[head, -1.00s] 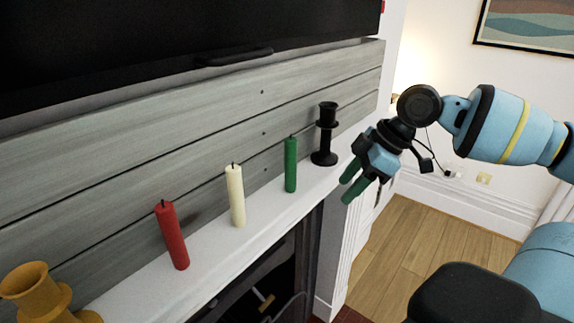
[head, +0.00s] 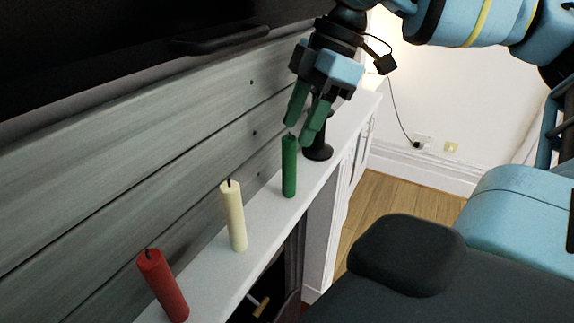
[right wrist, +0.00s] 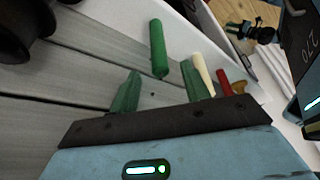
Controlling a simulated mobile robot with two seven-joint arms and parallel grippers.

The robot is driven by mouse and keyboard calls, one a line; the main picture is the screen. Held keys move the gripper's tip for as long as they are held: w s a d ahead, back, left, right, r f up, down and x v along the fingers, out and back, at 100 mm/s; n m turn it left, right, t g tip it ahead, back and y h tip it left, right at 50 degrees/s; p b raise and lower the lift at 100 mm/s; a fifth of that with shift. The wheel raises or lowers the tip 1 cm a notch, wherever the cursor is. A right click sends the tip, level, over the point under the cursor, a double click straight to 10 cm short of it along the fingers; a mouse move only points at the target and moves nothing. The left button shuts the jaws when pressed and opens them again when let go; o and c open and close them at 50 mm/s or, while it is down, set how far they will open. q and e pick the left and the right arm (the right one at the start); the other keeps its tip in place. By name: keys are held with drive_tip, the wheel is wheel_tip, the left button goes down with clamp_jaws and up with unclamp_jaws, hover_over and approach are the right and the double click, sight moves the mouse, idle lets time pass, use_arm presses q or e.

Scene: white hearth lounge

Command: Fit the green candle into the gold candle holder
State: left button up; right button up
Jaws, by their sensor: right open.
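The green candle (head: 289,170) stands upright on the white mantel in the head view. My right gripper (head: 299,134) is open just above its top, fingers pointing down. In the right wrist view the green candle (right wrist: 158,45) shows beyond the gap between the green fingers, and I see no grip on it. The gold candle holder is out of the head view. A small gold-brown shape (right wrist: 239,88) beside the red candle in the right wrist view is probably it. A small dark and green shape (right wrist: 240,29) there may be my left gripper; its jaws are unclear.
A cream candle (head: 233,216) and a red candle (head: 162,286) stand nearer on the mantel (head: 262,213). A black candle holder (head: 318,151) stands behind the green candle, partly hidden by my right gripper. The grey plank wall (head: 130,175) runs close along the mantel's left.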

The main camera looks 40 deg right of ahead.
hover_over(286, 195)
drive_tip(key=shift+w+d+f, duration=0.15)
drive_tip(key=shift+f, duration=1.45)
drive_tip(key=shift+w+d+f, duration=0.15)
drive_tip(key=shift+f, duration=1.45)
drive_tip(key=shift+c, duration=0.4)
clamp_jaws()
